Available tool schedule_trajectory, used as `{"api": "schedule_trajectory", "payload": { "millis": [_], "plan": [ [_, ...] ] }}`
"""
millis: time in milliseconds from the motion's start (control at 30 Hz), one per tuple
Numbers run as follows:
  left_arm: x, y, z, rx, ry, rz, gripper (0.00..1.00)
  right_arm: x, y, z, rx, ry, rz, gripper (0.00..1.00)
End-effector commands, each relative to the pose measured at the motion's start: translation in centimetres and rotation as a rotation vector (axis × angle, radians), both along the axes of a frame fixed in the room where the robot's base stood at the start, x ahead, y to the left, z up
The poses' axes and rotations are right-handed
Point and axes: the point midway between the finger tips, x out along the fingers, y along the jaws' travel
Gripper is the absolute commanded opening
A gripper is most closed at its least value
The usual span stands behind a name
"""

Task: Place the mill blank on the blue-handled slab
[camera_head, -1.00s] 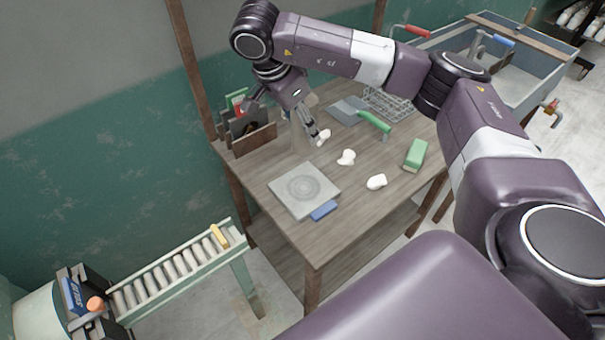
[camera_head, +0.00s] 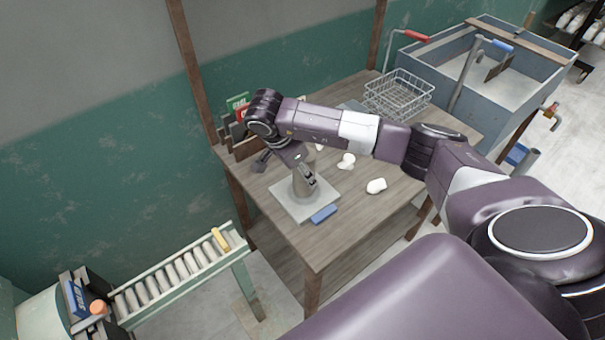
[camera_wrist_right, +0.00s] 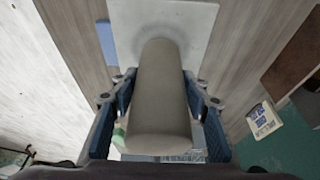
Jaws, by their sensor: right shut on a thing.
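The mill blank, a grey-beige cylinder (camera_head: 302,184), stands upright over the middle of the blue-handled slab (camera_head: 287,211). My right gripper (camera_head: 298,172) is shut on it from above. In the right wrist view the cylinder (camera_wrist_right: 160,100) lies between the two blue-padded fingers, its far end over the pale slab (camera_wrist_right: 203,18). I cannot tell whether its base touches the slab. The slab's blue handle (camera_head: 323,214) points toward the table's front edge and shows in the wrist view (camera_wrist_right: 107,42). My left gripper is not in view.
White lumps (camera_head: 376,186) lie right of the slab on the wooden table (camera_head: 330,240). A rack with upright boards (camera_head: 238,130) stands behind left. A wire basket (camera_head: 398,95) is at the back right. A roller conveyor (camera_head: 170,275) stands left. The table front is clear.

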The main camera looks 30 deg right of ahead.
Motion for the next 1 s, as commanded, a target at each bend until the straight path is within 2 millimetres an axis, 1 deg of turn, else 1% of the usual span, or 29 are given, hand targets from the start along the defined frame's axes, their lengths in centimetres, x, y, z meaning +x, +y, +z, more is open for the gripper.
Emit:
{"api": "schedule_trajectory", "payload": {
  "millis": [33, 100, 267, 300, 433, 467, 767, 867, 1000],
  "plan": [
    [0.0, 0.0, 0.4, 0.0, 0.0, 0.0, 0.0, 0.0, 0.0, -0.5, 0.0, 0.002, -0.002, 0.0],
    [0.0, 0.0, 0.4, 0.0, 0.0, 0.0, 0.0, 0.0, -0.1, -1.1, -0.001, 0.0, -0.001, 0.0],
    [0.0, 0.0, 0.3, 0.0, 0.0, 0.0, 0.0, 0.0, -0.1, -1.2, -0.002, -0.002, 0.0, 0.0],
    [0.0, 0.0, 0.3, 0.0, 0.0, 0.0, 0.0, 0.0, -0.1, -1.4, -0.001, 0.0, 0.0, 0.44],
    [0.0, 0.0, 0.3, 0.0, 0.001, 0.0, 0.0, 0.0, -0.1, -1.4, -0.001, 0.0, 0.0, 0.58],
    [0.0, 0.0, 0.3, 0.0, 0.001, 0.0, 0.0, 0.0, -0.1, -1.4, -0.001, 0.0, 0.0, 0.6],
    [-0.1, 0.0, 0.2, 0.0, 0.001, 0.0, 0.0, 0.0, 0.0, -1.2, 0.0, -0.001, 0.0, 0.6],
    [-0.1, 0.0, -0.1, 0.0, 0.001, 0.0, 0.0, 0.1, 0.3, -0.5, 0.001, -0.004, 0.001, 0.6],
    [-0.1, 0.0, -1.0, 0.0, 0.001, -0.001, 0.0, 0.1, 1.2, 1.7, 0.001, -0.007, 0.002, 0.6]
  ]
}}
